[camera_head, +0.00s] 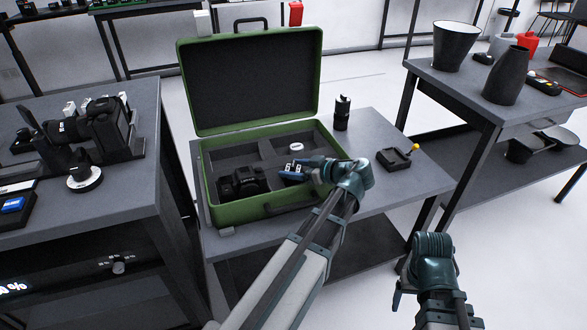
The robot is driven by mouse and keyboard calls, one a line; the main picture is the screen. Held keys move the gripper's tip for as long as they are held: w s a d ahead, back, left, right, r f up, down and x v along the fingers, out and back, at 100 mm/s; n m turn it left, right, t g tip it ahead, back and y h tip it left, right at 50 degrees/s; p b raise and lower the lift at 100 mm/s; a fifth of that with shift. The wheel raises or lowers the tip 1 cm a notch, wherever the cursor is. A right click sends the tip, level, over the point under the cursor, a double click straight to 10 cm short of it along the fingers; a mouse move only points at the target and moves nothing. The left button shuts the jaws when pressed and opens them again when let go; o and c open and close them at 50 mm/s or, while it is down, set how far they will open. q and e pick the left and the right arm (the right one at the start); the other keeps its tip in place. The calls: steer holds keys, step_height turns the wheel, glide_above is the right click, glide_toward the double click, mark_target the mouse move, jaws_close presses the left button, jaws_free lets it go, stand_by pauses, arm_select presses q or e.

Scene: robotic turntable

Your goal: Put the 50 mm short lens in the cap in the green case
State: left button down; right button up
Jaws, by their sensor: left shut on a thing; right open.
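The open green case (270,212) sits on the middle table, its lid raised at the back. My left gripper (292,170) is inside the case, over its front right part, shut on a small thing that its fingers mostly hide. I cannot tell for sure whether this is the short lens. A black camera (242,182) lies in the front left compartment, just left of my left gripper. A small round white-topped piece (296,146) is in a compartment behind the gripper. My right gripper (399,297) is open and empty, low at the right, away from the case.
A black cylindrical lens (342,113) stands right of the case. A dark tray-like block (393,159) with a yellow knob lies further right. The left table holds a camera (108,128) and a dark round piece with a white ring (84,177).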

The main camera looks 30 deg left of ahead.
arm_select(q)
steer(key=shift+f+b, duration=0.45)
steer(key=shift+f, duration=0.1)
jaws_free()
steer(key=shift+r, duration=0.1)
steer(key=p+v, duration=0.5)
steer(key=v, duration=0.9)
steer(key=b+x, duration=0.4)
steer(key=x, duration=0.8)
steer(key=shift+a, duration=0.1)
steer(key=shift+b+x, duration=0.5)
steer(key=shift+x, duration=0.4)
